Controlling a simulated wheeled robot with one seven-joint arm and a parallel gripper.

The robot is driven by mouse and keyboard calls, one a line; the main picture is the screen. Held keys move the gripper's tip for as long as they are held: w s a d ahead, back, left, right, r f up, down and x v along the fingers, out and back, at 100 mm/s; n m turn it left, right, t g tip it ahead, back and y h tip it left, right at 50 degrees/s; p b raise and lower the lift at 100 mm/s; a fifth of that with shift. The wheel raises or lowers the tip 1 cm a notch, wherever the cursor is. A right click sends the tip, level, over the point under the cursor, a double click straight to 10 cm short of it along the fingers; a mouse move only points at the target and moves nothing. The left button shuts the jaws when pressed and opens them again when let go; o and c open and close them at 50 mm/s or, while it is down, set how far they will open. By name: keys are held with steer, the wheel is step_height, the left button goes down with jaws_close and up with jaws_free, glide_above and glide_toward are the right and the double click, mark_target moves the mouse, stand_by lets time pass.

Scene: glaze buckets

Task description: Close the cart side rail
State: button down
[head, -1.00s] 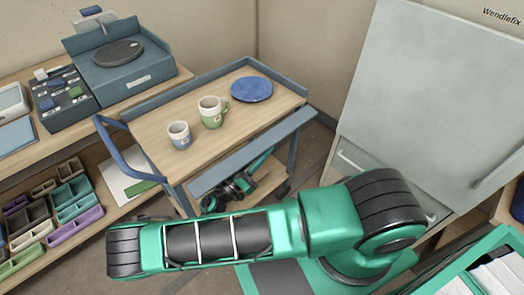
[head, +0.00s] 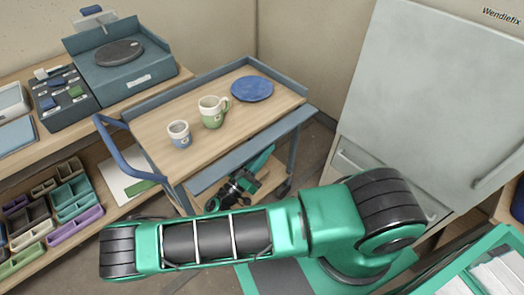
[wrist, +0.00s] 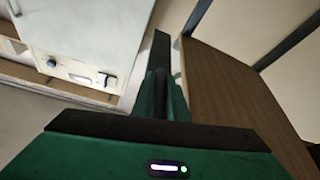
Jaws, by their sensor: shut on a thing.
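The cart (head: 150,124) stands in the middle of the head view. Its side rail (head: 258,146) is a long blue-grey panel hanging outward and down along the near long edge of the wooden deck, not standing up like the rail on the far side. My gripper (head: 243,184) is at the lower edge of this rail, partly hidden by the rail and my arm. In the wrist view my gripper (wrist: 163,90) is shut on a thin dark edge, which seems to be the rail; the exact contact is hard to see.
The blue push handle (head: 125,160) is at the left end. A large grey cabinet (head: 430,100) stands close on the right. A shelf with trays is left.

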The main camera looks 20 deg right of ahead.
mark_target(264, 140)
step_height(264, 140, up, 2)
steer(key=n+t+y, duration=0.1)
steer(key=n, duration=0.2)
steer(key=n+t+y, duration=0.1)
steer(key=n, duration=0.2)
steer(key=shift+s+d+r, duration=0.1)
steer(key=shift+s, duration=0.05)
steer(key=n+y, duration=0.1)
steer(key=n, duration=0.1)
steer(key=r+n+y, duration=0.1)
steer(key=n, duration=0.1)
steer(key=r+n+t+y, duration=0.1)
steer(key=n, duration=0.4)
steer(key=r+n+y, duration=0.1)
steer(key=shift+w+n, duration=0.4)
steer(key=shift+w+a+r+n+g+y, duration=0.15)
steer(key=shift+n+g+y, duration=0.1)
steer(key=shift+n, duration=0.3)
steer(key=shift+w+a+r+n+g+y, duration=0.1)
steer(key=shift+w+n+g+y, duration=0.1)
steer(key=shift+n, duration=0.4)
steer(key=shift+w+a+r+n+g+y, duration=0.15)
steer(key=shift+n+y, duration=0.1)
steer(key=shift+n, duration=0.3)
steer(key=c, duration=1.8)
jaws_free()
steer(key=shift+d, duration=0.1)
steer(key=shift+o, duration=0.2)
